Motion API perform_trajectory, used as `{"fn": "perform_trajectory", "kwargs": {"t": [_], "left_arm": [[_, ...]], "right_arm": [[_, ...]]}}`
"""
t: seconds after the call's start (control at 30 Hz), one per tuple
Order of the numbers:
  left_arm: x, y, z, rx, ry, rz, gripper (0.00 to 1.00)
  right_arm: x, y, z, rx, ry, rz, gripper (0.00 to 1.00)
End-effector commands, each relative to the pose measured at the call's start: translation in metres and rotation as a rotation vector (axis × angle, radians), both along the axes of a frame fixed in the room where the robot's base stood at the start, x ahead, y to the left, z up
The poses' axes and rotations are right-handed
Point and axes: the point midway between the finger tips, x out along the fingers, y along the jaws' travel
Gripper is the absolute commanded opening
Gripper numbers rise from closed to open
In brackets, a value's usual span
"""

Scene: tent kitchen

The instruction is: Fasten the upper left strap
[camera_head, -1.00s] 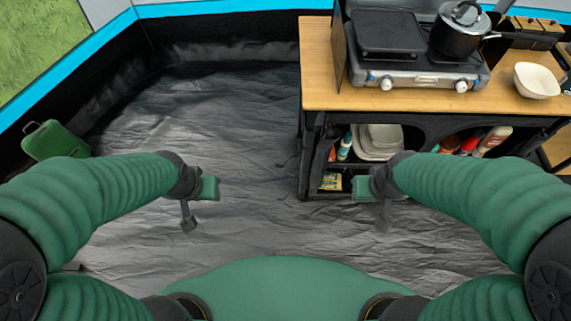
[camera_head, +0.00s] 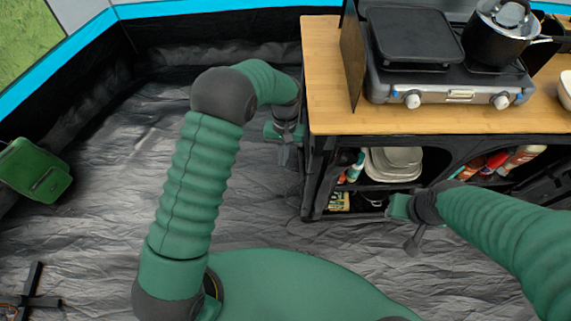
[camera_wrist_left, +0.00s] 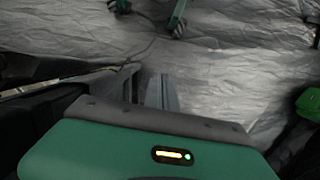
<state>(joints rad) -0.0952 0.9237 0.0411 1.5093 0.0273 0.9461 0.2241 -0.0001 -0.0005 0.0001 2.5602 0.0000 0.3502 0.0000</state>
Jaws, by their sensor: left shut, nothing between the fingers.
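The camp kitchen stand (camera_head: 325,80) has a wooden top and black fabric shelves below. No upper left strap can be made out on it; its left side is largely turned away or hidden by my arm. My left gripper (camera_head: 284,156) points down beside the stand's left front corner, just below the top's level. It is shut and empty. Whether it touches the stand cannot be told. Its fingers (camera_wrist_left: 150,90) show in the left wrist view above the floor, beside a dark edge at the left. My right gripper (camera_head: 413,243) hangs in front of the lower shelf; its fingers are too small to read.
A two-burner stove (camera_head: 450,85) and a dark pot (camera_head: 500,35) stand on the top. The shelves hold pale containers (camera_head: 392,163) and bottles (camera_head: 520,158). A green case (camera_head: 35,170) lies at the left. Grey floor left of the stand is free.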

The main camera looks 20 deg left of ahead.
Motion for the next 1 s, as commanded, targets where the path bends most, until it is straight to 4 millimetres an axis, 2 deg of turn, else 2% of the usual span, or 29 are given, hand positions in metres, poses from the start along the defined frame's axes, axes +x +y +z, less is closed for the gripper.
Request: {"fn": "perform_trajectory", "kwargs": {"t": [0.1, 0.4, 0.5, 0.63, 1.0], "left_arm": [[-0.005, 0.002, -0.027, -0.003, 0.005, 0.000, 0.00], [-0.021, 0.001, -0.090, -0.004, 0.004, 0.000, 0.00], [-0.040, -0.002, -0.084, -0.003, 0.002, 0.000, 0.00], [-0.054, -0.004, -0.084, -0.003, 0.001, 0.000, 0.00], [-0.059, -0.005, -0.084, -0.004, 0.001, 0.000, 0.00]], "right_arm": [[0.000, 0.000, -0.005, 0.000, 0.000, 0.000, 0.33], [0.000, 0.000, -0.016, 0.000, 0.000, 0.000, 0.33], [0.000, 0.000, -0.012, 0.000, 0.000, 0.000, 0.33], [0.000, 0.000, -0.012, 0.000, 0.000, 0.000, 0.33], [0.000, 0.000, -0.012, 0.000, 0.000, 0.000, 0.33]]}}
